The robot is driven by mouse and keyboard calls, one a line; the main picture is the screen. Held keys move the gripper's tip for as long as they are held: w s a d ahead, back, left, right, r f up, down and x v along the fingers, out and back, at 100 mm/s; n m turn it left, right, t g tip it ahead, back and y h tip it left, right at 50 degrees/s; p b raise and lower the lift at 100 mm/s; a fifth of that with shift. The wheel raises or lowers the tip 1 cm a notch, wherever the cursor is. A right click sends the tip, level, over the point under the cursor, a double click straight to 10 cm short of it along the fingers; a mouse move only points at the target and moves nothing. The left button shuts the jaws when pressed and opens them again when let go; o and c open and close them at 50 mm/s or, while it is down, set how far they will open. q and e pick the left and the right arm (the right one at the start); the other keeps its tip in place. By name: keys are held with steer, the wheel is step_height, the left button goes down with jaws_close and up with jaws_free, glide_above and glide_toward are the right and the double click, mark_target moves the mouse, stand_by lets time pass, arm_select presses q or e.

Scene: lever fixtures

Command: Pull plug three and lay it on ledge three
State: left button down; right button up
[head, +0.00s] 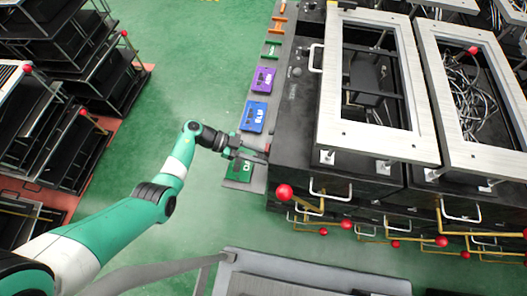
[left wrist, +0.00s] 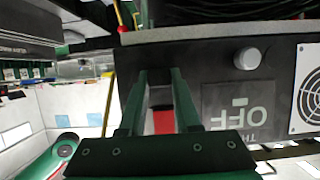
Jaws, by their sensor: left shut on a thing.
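My left gripper (head: 255,152) reaches in from the left, over the near end of the grey ledge strip (head: 236,186) and close to the side of the black cabinet (head: 310,178). In the left wrist view its two green fingers (left wrist: 160,78) are shut on a small plug (left wrist: 160,97), mostly hidden between them; something red shows below it. The fingers are in front of a dark panel (left wrist: 215,70) marked OFF. Coloured plates lie along the strip: green (head: 239,172), blue (head: 254,117), purple (head: 263,80), with more farther back. I cannot read their numbers. My right gripper is not in view.
Red-knobbed levers (head: 285,192) stick out from the cabinet's near side. Dark racks (head: 90,100) stand at the left. The green floor (head: 190,70) between is clear.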

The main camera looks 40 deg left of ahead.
arm_select(q)
steer(key=shift+a, duration=0.1)
steer(key=shift+s+a+p, duration=0.1)
steer(key=shift+s+a, duration=0.45)
steer(key=shift+a, duration=0.25)
steer(key=shift+s+a+p, duration=0.15)
steer(key=shift+s+a, duration=0.4)
steer(key=shift+a, duration=0.25)
steer(key=shift+s+a+p, duration=0.1)
steer(key=shift+s+a, duration=0.45)
steer(key=shift+a, duration=0.25)
